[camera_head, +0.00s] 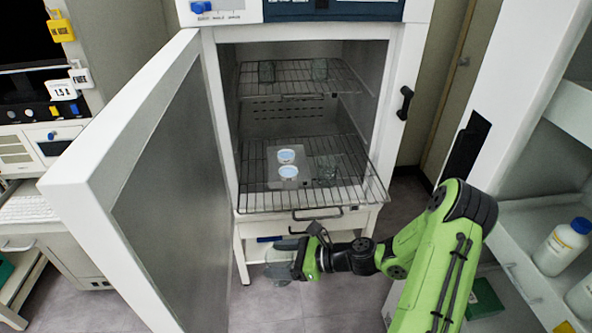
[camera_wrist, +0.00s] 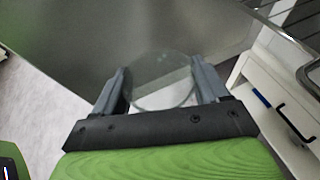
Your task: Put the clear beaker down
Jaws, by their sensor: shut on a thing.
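My gripper (camera_head: 287,257) is shut on a clear beaker (camera_head: 281,269), below and in front of the freeze dryer's lower rack. In the wrist view the clear beaker (camera_wrist: 160,82) shows as a round transparent shape between the two fingers of my gripper (camera_wrist: 162,88). The lower wire rack (camera_head: 262,203) juts forward out of the open chamber.
The freeze dryer door (camera_head: 160,190) hangs wide open at the left. White bottles (camera_head: 562,246) stand on a shelf at the right. The lower rack's front left is bare.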

